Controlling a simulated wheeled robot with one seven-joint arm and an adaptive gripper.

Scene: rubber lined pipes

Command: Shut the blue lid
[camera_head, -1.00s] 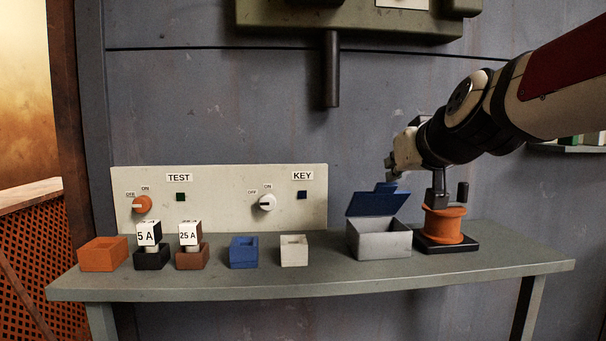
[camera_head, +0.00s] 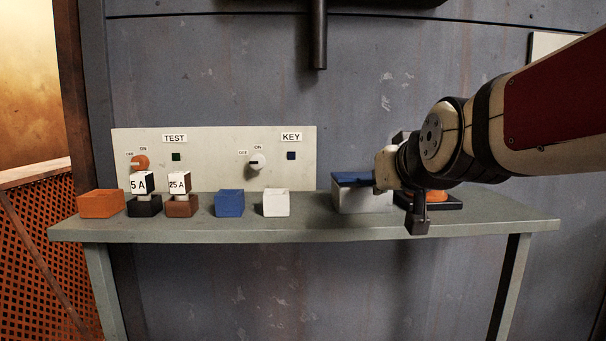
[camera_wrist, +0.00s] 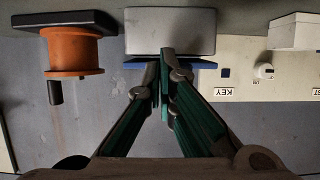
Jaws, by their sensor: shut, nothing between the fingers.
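The blue lid (camera_head: 350,179) lies low and about level over the pale grey box (camera_head: 358,201) on the shelf. I cannot tell whether it is fully down. In the wrist view, which is upside down, the lid shows as a thin blue strip (camera_wrist: 205,65) along the edge of the grey box (camera_wrist: 170,30). My gripper (camera_wrist: 165,52) is shut and empty, its fingertips in front of the box and overlapping the lid's strip. Contact cannot be made out.
An orange spool on a black base (camera_wrist: 72,50) stands close beside the box, partly behind my arm in the head view. Left along the shelf (camera_head: 300,229) are a white block (camera_head: 276,203), a blue block (camera_head: 229,204) and fuse holders. A switch panel (camera_head: 215,165) stands behind.

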